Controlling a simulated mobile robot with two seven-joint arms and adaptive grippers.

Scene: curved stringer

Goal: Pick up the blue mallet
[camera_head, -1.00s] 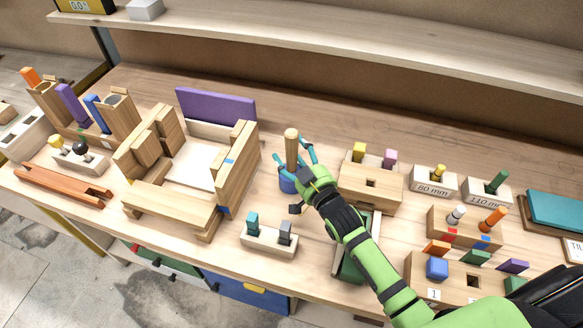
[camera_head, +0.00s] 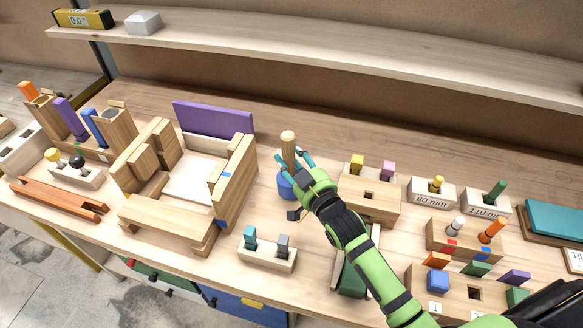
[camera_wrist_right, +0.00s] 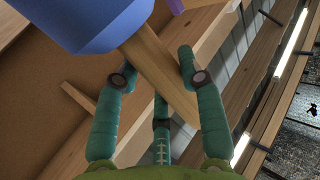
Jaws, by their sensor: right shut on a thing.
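The blue mallet stands head down on the workbench (camera_head: 330,130), its blue head (camera_head: 287,188) low and its wooden handle (camera_head: 288,147) pointing up. My right gripper (camera_head: 295,161) is at the handle just above the head, coming in from the right, with its teal fingers shut on the handle. In the right wrist view the blue head (camera_wrist_right: 90,22) fills the top left and the handle (camera_wrist_right: 160,75) runs between the fingers (camera_wrist_right: 155,85). Whether the head touches the bench is hard to tell. My left gripper is not in view.
A wooden frame with a purple panel (camera_head: 213,118) stands left of the mallet. A block with teal and grey pegs (camera_head: 267,252) is in front. A block with yellow and pink pegs (camera_head: 368,192) is close on the right. A shelf (camera_head: 330,52) spans the back.

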